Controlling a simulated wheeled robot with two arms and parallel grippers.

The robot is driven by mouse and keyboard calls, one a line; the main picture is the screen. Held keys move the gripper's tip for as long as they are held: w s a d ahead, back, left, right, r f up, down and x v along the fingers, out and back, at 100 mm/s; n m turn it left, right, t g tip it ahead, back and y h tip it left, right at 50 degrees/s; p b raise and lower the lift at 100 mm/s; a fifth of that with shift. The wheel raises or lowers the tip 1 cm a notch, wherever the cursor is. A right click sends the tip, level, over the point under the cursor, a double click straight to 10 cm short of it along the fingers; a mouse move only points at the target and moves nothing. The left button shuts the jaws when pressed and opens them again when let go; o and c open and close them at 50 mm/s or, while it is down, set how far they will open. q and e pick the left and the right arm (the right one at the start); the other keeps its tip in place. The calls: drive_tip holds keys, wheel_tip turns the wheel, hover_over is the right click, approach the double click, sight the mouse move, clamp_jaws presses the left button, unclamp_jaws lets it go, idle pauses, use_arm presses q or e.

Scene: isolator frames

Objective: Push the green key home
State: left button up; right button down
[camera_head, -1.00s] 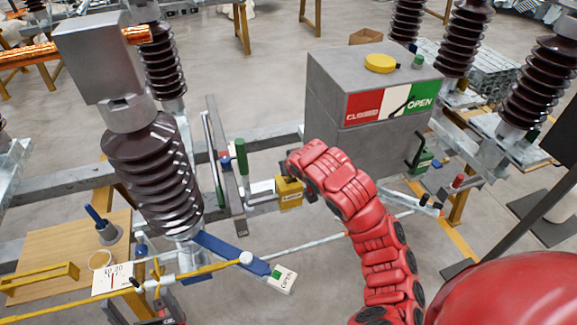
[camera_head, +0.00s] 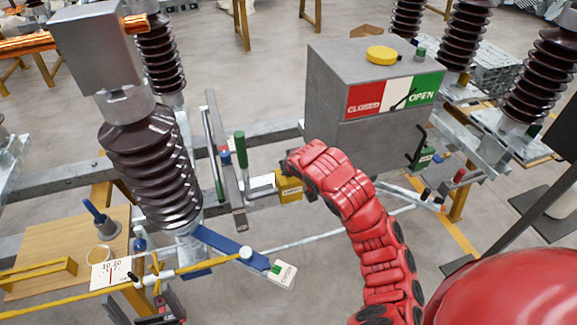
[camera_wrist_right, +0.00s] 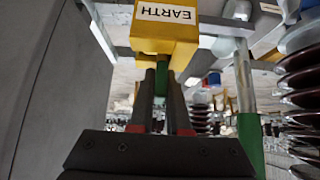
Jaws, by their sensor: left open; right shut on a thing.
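The green key (camera_wrist_right: 161,78) shows in the right wrist view as a green piece between the fingers of my right gripper (camera_wrist_right: 162,85), which is shut on it. It lines up with the underside of the yellow EARTH lock block (camera_wrist_right: 165,40); how deep it sits I cannot tell. In the head view the yellow block (camera_head: 289,187) is beside the end of my red right arm, and that arm hides the key. My left gripper (camera_head: 148,292) is open at the lower left, around the yellow rod near the white scale plate.
A grey box (camera_head: 345,95) with CLOSED and OPEN panels stands behind my right arm. A green-handled lever (camera_head: 240,150) is left of the yellow block.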

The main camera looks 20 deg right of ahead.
drive_tip(key=c, duration=0.8)
unclamp_jaws()
